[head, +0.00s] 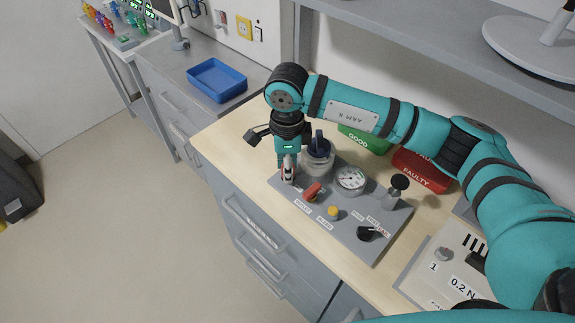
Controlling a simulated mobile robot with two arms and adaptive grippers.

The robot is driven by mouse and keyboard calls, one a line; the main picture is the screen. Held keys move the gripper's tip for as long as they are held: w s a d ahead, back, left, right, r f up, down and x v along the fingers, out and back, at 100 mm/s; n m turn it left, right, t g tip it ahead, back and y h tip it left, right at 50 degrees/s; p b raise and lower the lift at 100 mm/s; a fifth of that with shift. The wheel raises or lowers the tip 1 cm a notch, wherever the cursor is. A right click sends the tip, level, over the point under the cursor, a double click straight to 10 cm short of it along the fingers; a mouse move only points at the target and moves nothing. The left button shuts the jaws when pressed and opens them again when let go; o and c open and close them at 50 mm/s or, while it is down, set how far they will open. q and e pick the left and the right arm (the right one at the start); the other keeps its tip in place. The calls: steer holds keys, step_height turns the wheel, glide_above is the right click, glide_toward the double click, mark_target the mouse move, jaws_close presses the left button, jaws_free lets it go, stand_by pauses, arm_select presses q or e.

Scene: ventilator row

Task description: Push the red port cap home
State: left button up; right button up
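A grey test panel (377,213) lies on the wooden bench top. A red, lever-like part (312,191) is on its near edge, and I cannot tell if this is the red port cap. My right gripper (287,176) points straight down over the panel's left end, left of the red part and apart from it. Its fingertips look close together, with a little red and white showing at them. I cannot tell whether they touch the panel or hold anything. My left gripper is not in view.
A round gauge (351,179), a yellow knob (333,212), a black knob (367,234) and a black-topped valve (398,185) share the panel. Green (362,138) and red (424,172) bins sit at the back, partly behind my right arm.

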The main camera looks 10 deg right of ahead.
stand_by(0.4)
steer(key=o, duration=0.8)
steer(key=shift+r+p, duration=1.4)
steer(key=shift+r, duration=2.1)
steer(key=shift+f, duration=0.1)
